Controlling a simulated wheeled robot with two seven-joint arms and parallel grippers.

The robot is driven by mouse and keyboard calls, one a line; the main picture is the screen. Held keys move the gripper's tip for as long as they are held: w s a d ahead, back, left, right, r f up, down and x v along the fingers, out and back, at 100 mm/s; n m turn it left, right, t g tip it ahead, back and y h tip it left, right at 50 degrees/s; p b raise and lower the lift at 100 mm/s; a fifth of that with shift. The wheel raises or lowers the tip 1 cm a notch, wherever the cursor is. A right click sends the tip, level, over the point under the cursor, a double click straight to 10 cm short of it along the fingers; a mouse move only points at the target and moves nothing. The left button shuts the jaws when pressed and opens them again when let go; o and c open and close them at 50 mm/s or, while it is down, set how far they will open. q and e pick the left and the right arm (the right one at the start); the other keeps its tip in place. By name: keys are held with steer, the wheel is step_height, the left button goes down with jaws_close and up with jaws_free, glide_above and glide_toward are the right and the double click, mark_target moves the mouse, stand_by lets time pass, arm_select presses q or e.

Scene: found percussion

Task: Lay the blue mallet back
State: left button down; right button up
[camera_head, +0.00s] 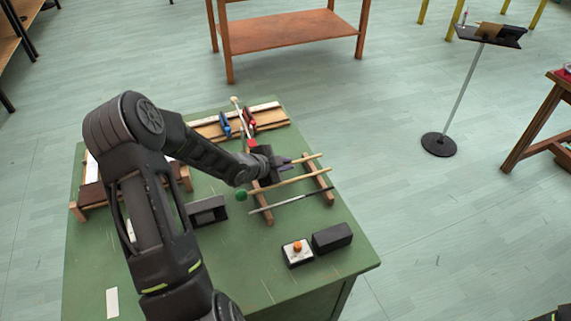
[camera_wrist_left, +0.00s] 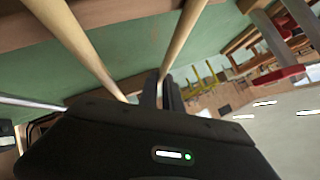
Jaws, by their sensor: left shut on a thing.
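My left gripper (camera_head: 284,162) is over the mallet rack, two wooden rails (camera_head: 318,178) on the green table. It is shut on a pale wooden mallet shaft (camera_head: 309,157), which runs between the fingers in the left wrist view (camera_wrist_left: 188,38). This mallet's head is hidden behind the gripper and arm, so its colour cannot be told. The held shaft is close to the rails; contact is unclear. Beside it, a green-headed mallet (camera_head: 285,185) lies across the rails, and a thin grey rod (camera_head: 290,201) lies nearer the front.
A small box with an orange knob (camera_head: 297,251) and a black block (camera_head: 332,237) stand at the front right. A dark open box (camera_head: 206,211) stands left of the rack. A wooden frame with blue and red pieces (camera_head: 268,115) is behind.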

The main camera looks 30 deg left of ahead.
arm_select(q)
steer(key=c, duration=1.5)
jaws_free()
steer(key=shift+o, duration=0.2)
steer(key=v, duration=0.7)
steer(key=shift+s+r+p, duration=0.15)
steer(key=shift+s+p, duration=0.1)
steer(key=shift+p, duration=0.05)
steer(key=shift+s, duration=0.1)
